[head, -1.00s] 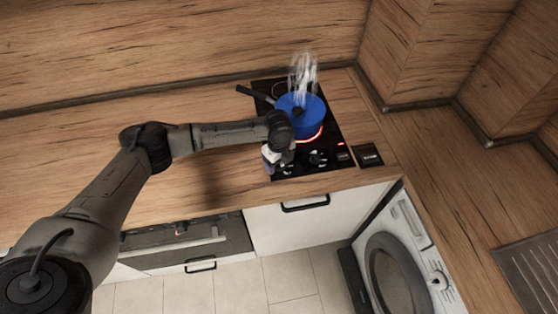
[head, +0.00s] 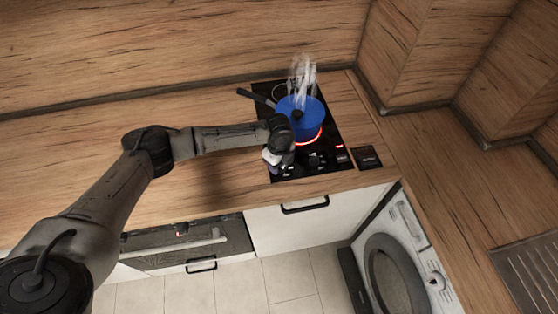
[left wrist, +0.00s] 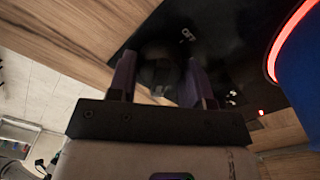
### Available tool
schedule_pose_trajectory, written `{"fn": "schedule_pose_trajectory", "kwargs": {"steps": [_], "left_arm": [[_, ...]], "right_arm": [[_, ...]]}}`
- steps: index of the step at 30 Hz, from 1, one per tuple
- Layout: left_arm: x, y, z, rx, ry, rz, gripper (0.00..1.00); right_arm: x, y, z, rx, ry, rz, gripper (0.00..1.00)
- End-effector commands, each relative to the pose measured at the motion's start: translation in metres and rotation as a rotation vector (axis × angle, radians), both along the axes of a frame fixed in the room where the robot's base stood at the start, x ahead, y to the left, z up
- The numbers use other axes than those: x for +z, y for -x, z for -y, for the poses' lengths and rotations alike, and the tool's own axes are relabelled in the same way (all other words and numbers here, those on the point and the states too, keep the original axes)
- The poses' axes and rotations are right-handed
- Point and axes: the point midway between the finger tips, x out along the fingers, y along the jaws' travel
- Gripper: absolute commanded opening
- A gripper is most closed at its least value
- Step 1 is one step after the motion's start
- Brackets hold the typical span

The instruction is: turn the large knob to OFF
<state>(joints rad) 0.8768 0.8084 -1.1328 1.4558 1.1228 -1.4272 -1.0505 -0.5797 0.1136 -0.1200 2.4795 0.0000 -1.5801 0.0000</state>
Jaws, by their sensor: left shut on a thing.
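The black hob (head: 335,140) is set in the wooden worktop, with small dark knobs along its front. My left gripper (head: 272,160) is over the front left corner of the hob. In the left wrist view, the fingers of my left gripper (left wrist: 160,82) are shut around a dark round knob (left wrist: 158,68), which stands on the hob. In the head view the gripper hides this knob. My right gripper is in neither view.
A blue pot (head: 302,117) with a dark handle steams on a red glowing ring (head: 310,138), close to my left wrist. A small black panel (head: 366,157) lies right of the hob. The worktop (head: 80,190) to the left is clear.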

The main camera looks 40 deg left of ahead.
Motion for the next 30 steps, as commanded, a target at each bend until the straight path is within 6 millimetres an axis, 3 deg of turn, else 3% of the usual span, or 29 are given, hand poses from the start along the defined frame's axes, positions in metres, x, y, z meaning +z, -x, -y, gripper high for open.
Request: {"fn": "schedule_pose_trajectory", "kwargs": {"steps": [1,12,30], "left_arm": [[0.006,0.001,0.001,0.029,0.002,-0.004,0.22],[0.007,0.001,0.001,0.360,0.001,-0.005,0.22],[0.005,0.001,0.001,0.932,0.001,-0.005,0.22]], "right_arm": [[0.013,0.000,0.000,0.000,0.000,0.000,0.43],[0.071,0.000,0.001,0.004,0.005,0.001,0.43],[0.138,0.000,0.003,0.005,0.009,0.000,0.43]]}}
